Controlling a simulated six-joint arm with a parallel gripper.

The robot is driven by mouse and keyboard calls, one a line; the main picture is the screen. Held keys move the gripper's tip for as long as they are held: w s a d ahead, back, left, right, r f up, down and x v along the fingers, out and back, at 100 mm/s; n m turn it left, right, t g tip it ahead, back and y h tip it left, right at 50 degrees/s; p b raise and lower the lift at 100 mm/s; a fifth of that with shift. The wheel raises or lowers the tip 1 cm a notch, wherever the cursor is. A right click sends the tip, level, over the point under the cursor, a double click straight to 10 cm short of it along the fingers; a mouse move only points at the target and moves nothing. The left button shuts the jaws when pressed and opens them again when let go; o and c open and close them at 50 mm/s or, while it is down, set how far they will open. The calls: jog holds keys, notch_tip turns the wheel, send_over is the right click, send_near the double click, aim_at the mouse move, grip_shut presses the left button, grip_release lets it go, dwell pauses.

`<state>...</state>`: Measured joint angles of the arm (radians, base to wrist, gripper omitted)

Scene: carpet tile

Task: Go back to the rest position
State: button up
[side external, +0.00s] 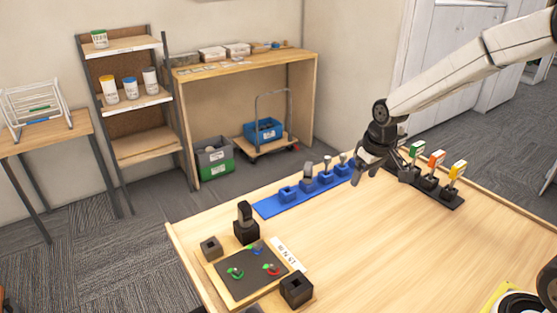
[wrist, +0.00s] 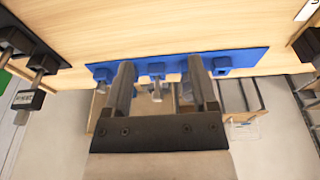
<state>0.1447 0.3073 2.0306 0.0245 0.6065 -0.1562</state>
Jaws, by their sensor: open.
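My gripper (side external: 364,168) is above the back edge of the wooden table (side external: 385,235), between a blue rack (side external: 268,208) on its left and a black rack (side external: 455,201) on its right. Its fingers are apart, and I see nothing held between them. In the wrist view my gripper (wrist: 160,68) shows both dark fingers spread over the blue rack (wrist: 245,59). The fingers hide parts of that rack. I cannot tell the exact height above the table.
The black rack holds green (side external: 417,149), orange (side external: 436,158) and yellow (side external: 457,169) tagged tools. A board with coloured pieces (side external: 233,292) and dark blocks (side external: 296,290) stand at the front left. The table's middle is clear. Shelves (side external: 138,101) stand behind.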

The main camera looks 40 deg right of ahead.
jog(key=s+a+f, duration=0.1)
jog(key=s+a, duration=0.2)
jog(key=s, duration=0.4)
jog(key=s+a+f, duration=0.2)
jog(key=s+a, duration=0.1)
jog(key=s, duration=0.4)
